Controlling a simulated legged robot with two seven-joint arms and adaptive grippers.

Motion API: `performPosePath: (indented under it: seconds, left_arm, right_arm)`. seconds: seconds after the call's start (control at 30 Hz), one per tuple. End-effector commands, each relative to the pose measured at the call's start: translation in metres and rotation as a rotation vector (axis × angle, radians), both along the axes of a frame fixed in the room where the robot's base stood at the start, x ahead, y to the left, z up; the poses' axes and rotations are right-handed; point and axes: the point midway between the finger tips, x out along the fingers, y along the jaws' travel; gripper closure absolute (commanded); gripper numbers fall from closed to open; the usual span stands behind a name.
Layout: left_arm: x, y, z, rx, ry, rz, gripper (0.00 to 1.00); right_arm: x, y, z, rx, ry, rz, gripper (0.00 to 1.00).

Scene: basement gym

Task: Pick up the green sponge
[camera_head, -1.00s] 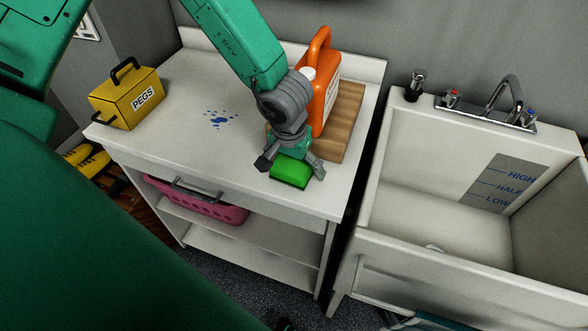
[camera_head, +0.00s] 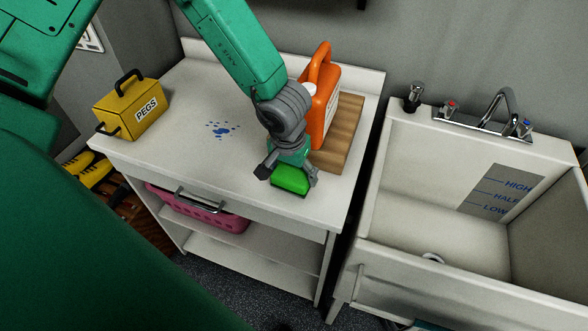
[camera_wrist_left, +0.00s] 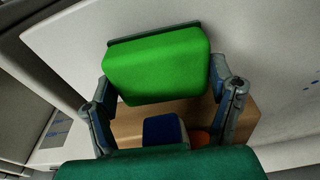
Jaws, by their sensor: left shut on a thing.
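The green sponge (camera_head: 290,180) is at the front part of the white counter top, before the wooden board. My left gripper (camera_head: 288,176) comes down from above and is shut on the sponge, one finger on each side of it. In the left wrist view the sponge (camera_wrist_left: 157,66) fills the space between the two fingers, with a darker layer along its far edge. I cannot tell whether the sponge touches the counter or is just clear of it. My right gripper is not in view.
An orange jug (camera_head: 321,100) stands on the wooden board (camera_head: 343,135) close behind my left gripper. A yellow pegs box (camera_head: 132,108) and a blue spill (camera_head: 222,129) are to the left. A sink (camera_head: 400,180) is at right. A pink basket (camera_head: 205,215) sits below the counter.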

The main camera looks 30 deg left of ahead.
Motion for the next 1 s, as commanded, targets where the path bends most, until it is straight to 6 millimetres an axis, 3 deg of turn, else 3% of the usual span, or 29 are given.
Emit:
performPosePath:
  seconds: [0.03, 0.27, 0.33, 0.77, 0.9, 1.0]
  left_arm:
    - [0.000, 0.000, 0.010, 0.000, 0.000, -0.001, 0.43]
    - [0.000, 0.000, 0.029, 0.000, 0.000, -0.001, 0.43]
    - [-0.018, -0.006, 0.020, 0.000, 0.002, -0.007, 0.43]
    - [-0.121, -0.029, 0.018, -0.001, 0.003, -0.007, 0.43]
    - [-0.153, -0.037, 0.026, -0.003, 0.007, -0.006, 0.43]
    - [-0.156, -0.037, 0.027, 0.005, 0.006, -0.004, 0.43]
  right_arm:
    - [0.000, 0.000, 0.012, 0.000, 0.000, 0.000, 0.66]
    - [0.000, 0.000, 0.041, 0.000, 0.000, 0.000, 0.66]
    - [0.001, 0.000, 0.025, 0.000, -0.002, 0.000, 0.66]
    - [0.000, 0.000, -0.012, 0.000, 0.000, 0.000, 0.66]
    - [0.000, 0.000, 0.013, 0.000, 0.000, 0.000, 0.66]
    - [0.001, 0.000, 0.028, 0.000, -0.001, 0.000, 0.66]
